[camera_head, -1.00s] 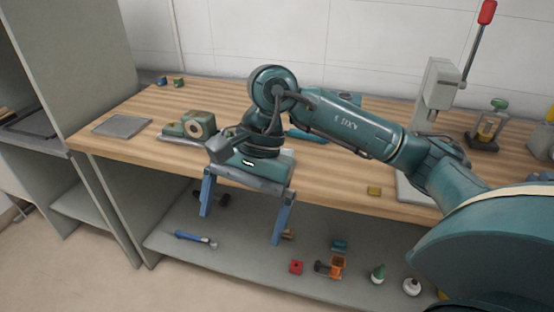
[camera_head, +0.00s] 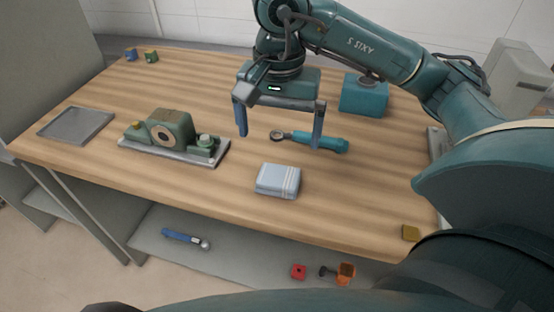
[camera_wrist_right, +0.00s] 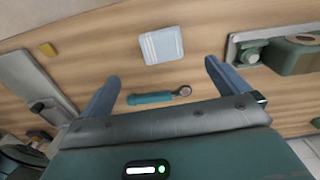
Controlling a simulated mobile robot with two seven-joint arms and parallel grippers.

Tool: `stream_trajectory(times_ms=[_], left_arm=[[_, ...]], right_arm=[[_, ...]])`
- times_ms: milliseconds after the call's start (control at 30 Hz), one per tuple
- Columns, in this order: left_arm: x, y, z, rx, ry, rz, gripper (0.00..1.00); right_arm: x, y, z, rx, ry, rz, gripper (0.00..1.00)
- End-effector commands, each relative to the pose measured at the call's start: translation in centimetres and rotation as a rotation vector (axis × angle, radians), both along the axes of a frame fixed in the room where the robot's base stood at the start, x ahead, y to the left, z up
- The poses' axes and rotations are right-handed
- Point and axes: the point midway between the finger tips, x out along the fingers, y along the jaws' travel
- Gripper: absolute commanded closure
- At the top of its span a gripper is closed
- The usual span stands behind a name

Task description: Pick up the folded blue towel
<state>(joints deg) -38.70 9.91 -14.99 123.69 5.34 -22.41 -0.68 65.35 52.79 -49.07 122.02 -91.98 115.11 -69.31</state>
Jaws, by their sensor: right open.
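The folded blue towel (camera_head: 278,181) is pale blue with white stripes and lies flat on the wooden bench top (camera_head: 200,85), near its front edge. It also shows whole in the right wrist view (camera_wrist_right: 161,45). My right gripper (camera_head: 279,140) is open and empty, its two blue fingers pointing down above the bench. In the head view it is behind the towel, apart from it. In the right wrist view the towel lies beyond the fingertips (camera_wrist_right: 160,75). My left gripper is not in view.
A teal-handled wrench (camera_head: 318,142) lies behind the towel, below my right gripper. A green bearing block on a metal plate (camera_head: 172,135) stands left. A teal box (camera_head: 363,96) stands behind right. A grey tray (camera_head: 76,124) lies far left. Bench around the towel is clear.

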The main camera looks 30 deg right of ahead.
Motion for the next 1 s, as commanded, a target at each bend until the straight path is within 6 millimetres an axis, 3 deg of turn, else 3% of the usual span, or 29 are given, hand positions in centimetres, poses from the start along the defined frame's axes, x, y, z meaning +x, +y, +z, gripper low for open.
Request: stream_trajectory(times_ms=[400, 667, 1000], left_arm=[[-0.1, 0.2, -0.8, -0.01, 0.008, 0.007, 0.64], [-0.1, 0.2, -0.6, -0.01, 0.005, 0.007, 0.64], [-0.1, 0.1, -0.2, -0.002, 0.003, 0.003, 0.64]], right_arm=[[-0.1, -0.1, -6.4, -0.003, 0.006, 0.0, 0.0], [0.1, -0.1, -8.4, -0.002, 0.004, -0.001, 0.0], [0.6, -0.4, -12.8, -0.001, 0.003, 0.0, 0.0]])
